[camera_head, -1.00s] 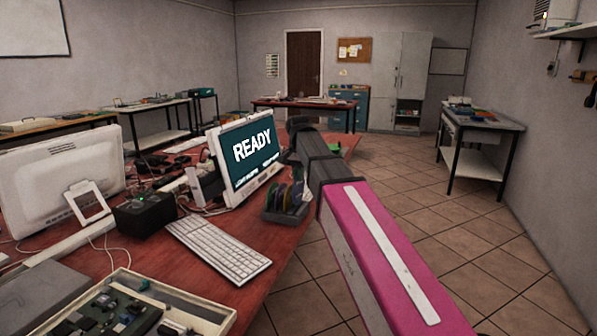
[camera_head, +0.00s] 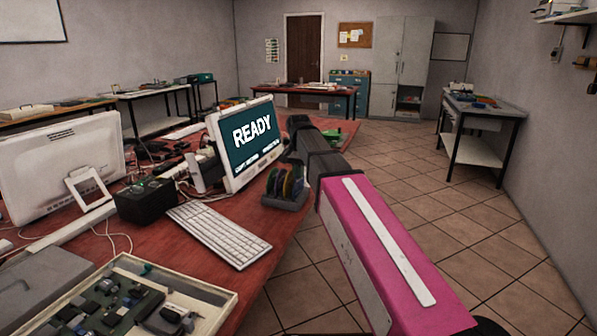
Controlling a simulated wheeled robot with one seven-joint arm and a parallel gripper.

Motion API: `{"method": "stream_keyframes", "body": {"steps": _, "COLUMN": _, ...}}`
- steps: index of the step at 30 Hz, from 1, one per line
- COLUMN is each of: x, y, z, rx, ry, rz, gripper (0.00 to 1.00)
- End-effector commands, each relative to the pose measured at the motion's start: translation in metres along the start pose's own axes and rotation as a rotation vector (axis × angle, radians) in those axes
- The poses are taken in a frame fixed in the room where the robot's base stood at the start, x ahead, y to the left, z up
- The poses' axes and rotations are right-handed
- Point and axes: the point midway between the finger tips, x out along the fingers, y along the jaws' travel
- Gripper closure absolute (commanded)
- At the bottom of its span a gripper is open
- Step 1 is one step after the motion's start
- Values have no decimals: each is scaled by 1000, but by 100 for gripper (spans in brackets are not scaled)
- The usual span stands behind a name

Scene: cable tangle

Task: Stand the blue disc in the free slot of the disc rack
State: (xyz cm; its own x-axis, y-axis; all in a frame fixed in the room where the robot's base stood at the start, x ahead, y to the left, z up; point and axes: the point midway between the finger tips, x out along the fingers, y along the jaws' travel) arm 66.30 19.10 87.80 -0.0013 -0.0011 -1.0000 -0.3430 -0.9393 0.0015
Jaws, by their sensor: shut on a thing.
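The disc rack (camera_head: 284,203) is a small dark holder on the red table's right edge, beside the READY monitor. Several discs stand upright in it, with green and orange-yellow rims showing. My arm reaches in from the lower right, and its dark end section stands just above and right of the rack. My gripper (camera_head: 292,158) is at that end, small and dark, close over the rack. It is shut on the blue disc (camera_head: 299,182), of which only a thin sliver shows at the rack's right side. The fingertips and the free slot are too small and covered to make out.
The READY monitor (camera_head: 247,146) stands close left of the rack. A white keyboard (camera_head: 219,234) lies in front of it, with a black box (camera_head: 146,200) to its left. A tray of parts (camera_head: 130,305) is at the near edge. The tiled floor right of the table is clear.

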Motion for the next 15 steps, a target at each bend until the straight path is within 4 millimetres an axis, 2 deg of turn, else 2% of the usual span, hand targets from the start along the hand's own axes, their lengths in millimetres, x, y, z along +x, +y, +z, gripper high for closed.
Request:
{"method": "stream_keyframes", "body": {"steps": 7, "x": 0, "y": 0, "z": 0, "rx": 0, "ry": 0, "rz": 0, "gripper": 100}}
{"method": "stream_keyframes", "body": {"steps": 9, "x": 0, "y": 0, "z": 0, "rx": 0, "ry": 0, "rz": 0, "gripper": 72}}
{"method": "stream_keyframes", "body": {"steps": 10, "x": 0, "y": 0, "z": 0, "rx": 0, "ry": 0, "rz": 0, "gripper": 65}}
{"method": "stream_keyframes", "body": {"steps": 15, "x": 0, "y": 0, "z": 0, "rx": 0, "ry": 0, "rz": 0, "gripper": 65}}
